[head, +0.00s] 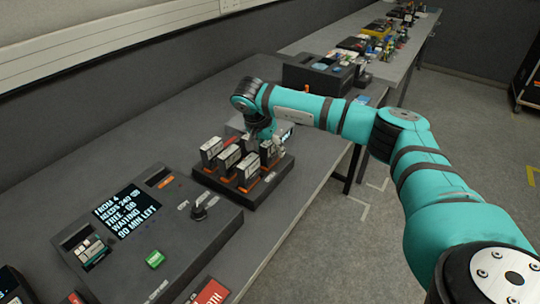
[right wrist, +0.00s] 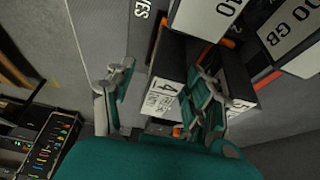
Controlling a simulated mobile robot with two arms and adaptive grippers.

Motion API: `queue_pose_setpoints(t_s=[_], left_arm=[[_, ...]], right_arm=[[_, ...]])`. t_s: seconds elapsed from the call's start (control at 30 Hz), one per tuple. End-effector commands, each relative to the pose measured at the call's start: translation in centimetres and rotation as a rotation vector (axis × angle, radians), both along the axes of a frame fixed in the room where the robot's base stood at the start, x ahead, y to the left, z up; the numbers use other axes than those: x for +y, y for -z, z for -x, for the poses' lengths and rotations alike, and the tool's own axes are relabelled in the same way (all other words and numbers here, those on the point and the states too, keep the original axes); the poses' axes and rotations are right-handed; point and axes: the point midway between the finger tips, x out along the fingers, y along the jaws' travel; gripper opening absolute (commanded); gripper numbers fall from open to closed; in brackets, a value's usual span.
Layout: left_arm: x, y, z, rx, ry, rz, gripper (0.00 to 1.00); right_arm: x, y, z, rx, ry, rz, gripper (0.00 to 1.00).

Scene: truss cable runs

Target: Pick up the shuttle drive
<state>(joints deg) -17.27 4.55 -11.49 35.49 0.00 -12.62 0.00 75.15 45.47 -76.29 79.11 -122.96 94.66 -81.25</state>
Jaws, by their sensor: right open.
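Several upright drives with pale labels, one of them here (head: 211,151), stand in a dark rack (head: 235,192) on the table. I cannot tell which one is the shuttle drive. My right gripper (head: 265,142) is open at the back right of the rack. In the right wrist view a dark drive with a white label marked 4 (right wrist: 164,98) shows between the open fingers of my right gripper (right wrist: 158,97). Whether the fingers touch it is unclear. Other drives with GB labels (right wrist: 290,38) stand close by. My left gripper is not in view.
A dark console (head: 180,205) with a lit screen (head: 127,210) reading "FROM 4", "NEEDS 240 GB" and a green button (head: 155,259) sits left of the rack. Another dark unit (head: 310,77) stands behind. A wall borders the table's far side.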

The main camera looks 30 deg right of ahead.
Motion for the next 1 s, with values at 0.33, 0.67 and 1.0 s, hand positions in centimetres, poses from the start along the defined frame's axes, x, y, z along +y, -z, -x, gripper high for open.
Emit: queue_pose_setpoints(t_s=[0.33,0.67,1.0], left_arm=[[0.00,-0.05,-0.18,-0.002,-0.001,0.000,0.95],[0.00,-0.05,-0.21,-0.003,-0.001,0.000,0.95],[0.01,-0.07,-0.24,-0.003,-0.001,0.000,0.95]], right_arm=[[-0.15,0.55,-0.07,-0.001,-0.001,0.000,0.47],[-0.14,0.52,-0.07,-0.001,-0.001,0.000,0.04],[-0.14,0.42,-0.11,-0.002,-0.001,0.000,0.00]])
